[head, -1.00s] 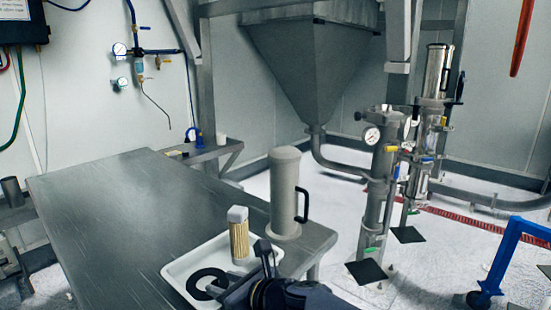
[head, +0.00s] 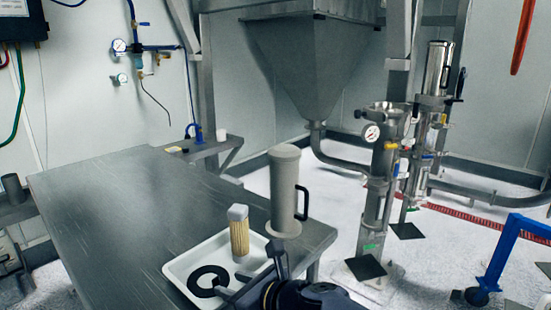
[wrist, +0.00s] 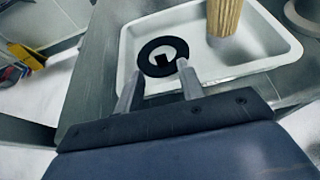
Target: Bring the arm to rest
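My gripper (wrist: 160,67) shows in the wrist view with its two fingers apart and nothing held between them. Its fingertips point toward a flat black ring (wrist: 175,46) in a white tray (wrist: 262,70); I cannot tell the gap between them. A small dark patch shows inside the ring's opening. In the head view my gripper (head: 252,275) is at the tray's (head: 176,272) front right side. The ring (head: 196,287) lies flat in the tray, and a tan pleated filter with a grey cap (head: 239,238) stands upright beside it.
A grey canister with a black handle (head: 284,195) stands on the steel table (head: 120,220) behind the tray. The table's left part is clear. Steel pipework with a gauge (head: 378,170) and a blue frame (head: 510,250) stand on the floor to the right.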

